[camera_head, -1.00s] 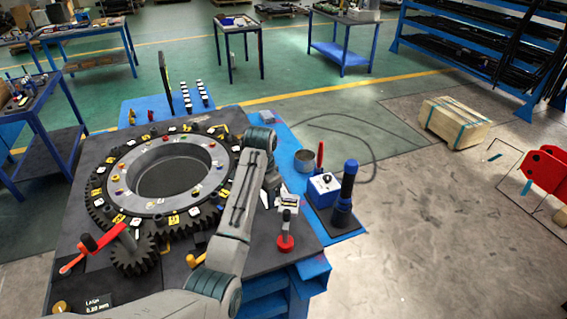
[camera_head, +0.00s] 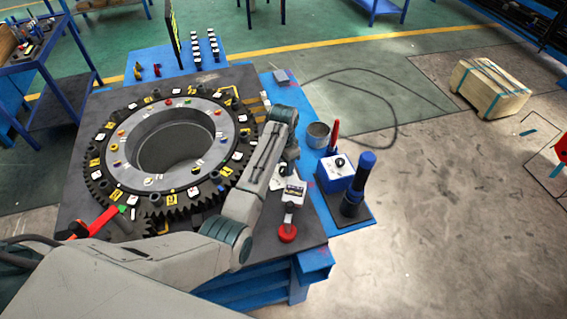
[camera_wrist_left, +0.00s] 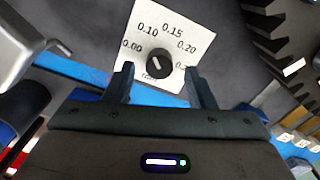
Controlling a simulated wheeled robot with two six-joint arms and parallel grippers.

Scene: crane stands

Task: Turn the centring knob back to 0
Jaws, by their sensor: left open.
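The centring knob (camera_wrist_left: 159,64) is small, round and black, on a white dial plate (camera_wrist_left: 172,45) marked 0.00 to about 0.25. Its pale pointer line slants toward the upper left, on the side of the low figures; the exact reading is unclear. My left gripper (camera_wrist_left: 162,88) is open, its two dark fingers apart with the knob just beyond and between their tips. No contact shows. In the head view the left gripper (camera_head: 287,165) points down over the table's right side, and the arm hides much of the dial area. My right gripper is not in view.
A large toothed ring (camera_head: 110,190) fills the left of the dark tabletop. A red-based stand (camera_head: 288,232) is close to the gripper. A grey cup (camera_head: 318,136), a blue box (camera_head: 336,173) with its own black knob and a blue-handled tool (camera_head: 360,180) stand at the right.

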